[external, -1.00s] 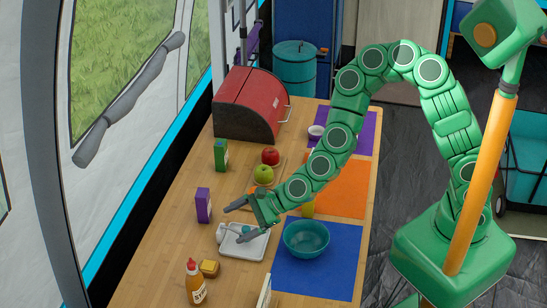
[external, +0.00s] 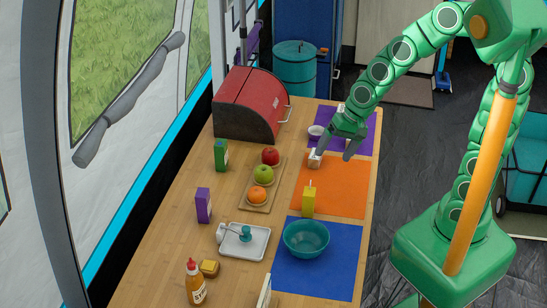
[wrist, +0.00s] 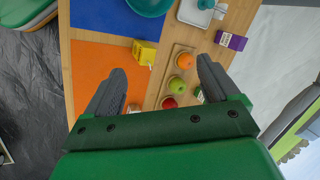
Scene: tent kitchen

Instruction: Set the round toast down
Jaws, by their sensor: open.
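My gripper (external: 337,152) is open over the border between the purple and orange mats. In the wrist view my gripper (wrist: 165,80) has its fingers spread wide with nothing between them. A small pale block-like thing (external: 314,160) is beside the left fingertip, at the far left corner of the orange mat; I cannot tell whether they touch. I cannot make out a round toast for certain. A small yellow-brown piece (external: 209,268) lies on the wood at the near left, far from my gripper; its shape looks squarish.
The orange mat (external: 335,190) is mostly clear, with a yellow carton (external: 308,201) at its near left. A teal bowl (external: 306,239) stands on the blue mat (external: 320,278). A board (external: 249,202) holds fruit. A white cup (external: 316,132) stands on the purple mat (external: 361,128).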

